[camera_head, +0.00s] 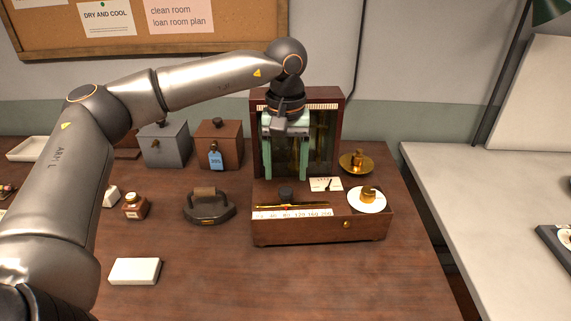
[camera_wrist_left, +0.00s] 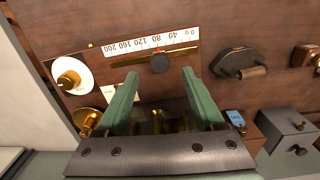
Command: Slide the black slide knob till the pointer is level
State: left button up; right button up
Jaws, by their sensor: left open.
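The black slide knob (camera_head: 286,194) stands on a brass bar (camera_head: 310,205) behind a white number scale (camera_head: 290,214) on the wooden balance base. My right gripper is out of view.
A brass weight on a white pan (camera_head: 367,201) and a brass pan with a weight (camera_head: 357,162) stand on the right. The glass-fronted cabinet (camera_head: 325,135) rises behind the fingers. A dark iron (camera_head: 208,207) stands left.

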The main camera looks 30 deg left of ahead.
aim_at(286, 190)
pick_arm(q)
jog(key=shift+f+b, duration=0.35)
jog(key=shift+f, duration=0.4)
notch_tip(286, 190, down, 3)
jog(key=b, duration=0.3)
jog(key=shift+f, duration=0.55)
jog(key=c, duration=0.9)
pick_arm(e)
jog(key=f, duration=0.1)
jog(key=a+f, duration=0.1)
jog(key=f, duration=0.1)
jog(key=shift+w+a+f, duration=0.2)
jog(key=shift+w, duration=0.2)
